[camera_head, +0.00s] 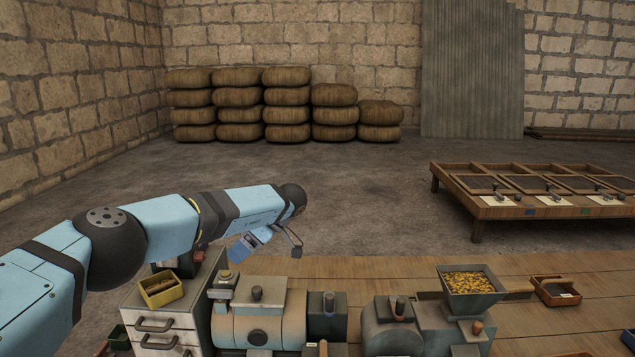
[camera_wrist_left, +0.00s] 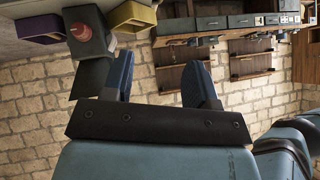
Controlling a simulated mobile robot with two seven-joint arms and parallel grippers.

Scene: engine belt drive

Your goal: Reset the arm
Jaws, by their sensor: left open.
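My left arm, light blue with dark joints, reaches in from the left in the head view. Its left gripper (camera_head: 272,240) hangs below the wrist, above the back of the workbench (camera_head: 370,268). In the left wrist view the two dark blue fingers of this gripper (camera_wrist_left: 162,62) stand apart with nothing between them. A dark grey block with a red knob (camera_wrist_left: 80,32) shows beside the left finger; I cannot tell whether they touch. My right gripper is not in view.
A grey drawer cabinet (camera_head: 165,323) with a yellow bin (camera_head: 161,290) stands below my left arm. A low wooden table (camera_head: 478,212) stands right; open floor lies behind.

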